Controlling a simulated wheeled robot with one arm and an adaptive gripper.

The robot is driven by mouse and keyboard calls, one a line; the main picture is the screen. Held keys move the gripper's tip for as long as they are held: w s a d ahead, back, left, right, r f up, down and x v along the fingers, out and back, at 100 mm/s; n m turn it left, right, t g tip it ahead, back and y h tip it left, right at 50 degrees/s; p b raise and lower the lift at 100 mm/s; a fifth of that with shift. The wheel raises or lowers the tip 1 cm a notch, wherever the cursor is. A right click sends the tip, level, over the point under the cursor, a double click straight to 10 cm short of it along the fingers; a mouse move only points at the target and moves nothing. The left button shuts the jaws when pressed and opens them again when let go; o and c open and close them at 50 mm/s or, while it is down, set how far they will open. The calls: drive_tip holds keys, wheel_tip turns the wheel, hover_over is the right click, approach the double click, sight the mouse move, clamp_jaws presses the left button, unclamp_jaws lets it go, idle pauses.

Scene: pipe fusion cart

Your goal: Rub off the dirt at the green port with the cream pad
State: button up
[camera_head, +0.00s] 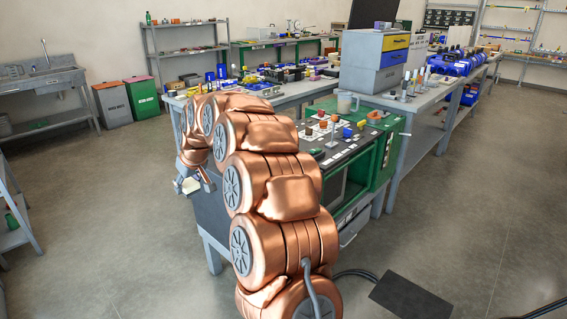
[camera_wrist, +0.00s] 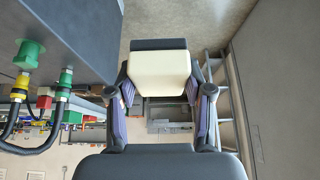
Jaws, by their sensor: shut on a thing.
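The cream pad (camera_wrist: 158,72), a pale block with a dark backing, is held between the two fingers of my gripper (camera_wrist: 160,90) in the wrist view. In the head view my gripper (camera_head: 196,183) is at the cart's left end, and a bit of the pad (camera_head: 191,186) shows below it. In the wrist view two green fittings, one larger (camera_wrist: 30,54) and one smaller (camera_wrist: 66,77), sit on the grey cart side at left. I cannot tell which is the green port. The pad is apart from both. No dirt can be made out.
Black hoses (camera_wrist: 38,149) loop from the fittings, near a yellow collar (camera_wrist: 20,83) and a red part (camera_wrist: 44,102). The cart (camera_head: 386,160) stands beside workbenches; its top holds several small parts. Open floor (camera_head: 110,240) lies to the left.

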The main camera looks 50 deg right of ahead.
drive_tip(key=s+d+f, duration=0.1)
drive_tip(key=s+d, duration=0.2)
drive_tip(key=d, duration=0.8)
drive_tip(key=s+d, duration=0.3)
drive_tip(key=d, duration=0.7)
drive_tip(key=s+d+f, duration=0.1)
drive_tip(key=s+d, duration=0.2)
drive_tip(key=d, duration=0.8)
drive_tip(key=shift+w+a+f+b, duration=0.1)
drive_tip(key=shift+f+b, duration=0.6)
drive_tip(key=shift+f, duration=0.5)
drive_tip(key=shift+w+f+b, duration=0.1)
drive_tip(key=shift+f+b, duration=0.55)
drive_tip(key=shift+f, duration=0.55)
wheel_tip(320, 180, down, 3)
drive_tip(key=shift+a+f+b, duration=0.15)
drive_tip(key=shift+b, duration=0.15)
drive_tip(key=shift+s+a+p, duration=0.1)
drive_tip(key=shift+a+p, duration=0.2)
drive_tip(key=shift+a, duration=3.25)
drive_tip(key=shift+a+p, duration=0.1)
drive_tip(key=shift+p, duration=0.3)
drive_tip(key=shift+f, duration=0.1)
drive_tip(key=shift+d+b, duration=0.5)
drive_tip(key=shift+d, duration=3.2)
drive_tip(key=shift+d+r, duration=0.15)
drive_tip(key=shift+r, duration=0.15)
wheel_tip(320, 180, up, 8)
drive_tip(key=p, duration=0.2)
drive_tip(key=shift+f, duration=0.15)
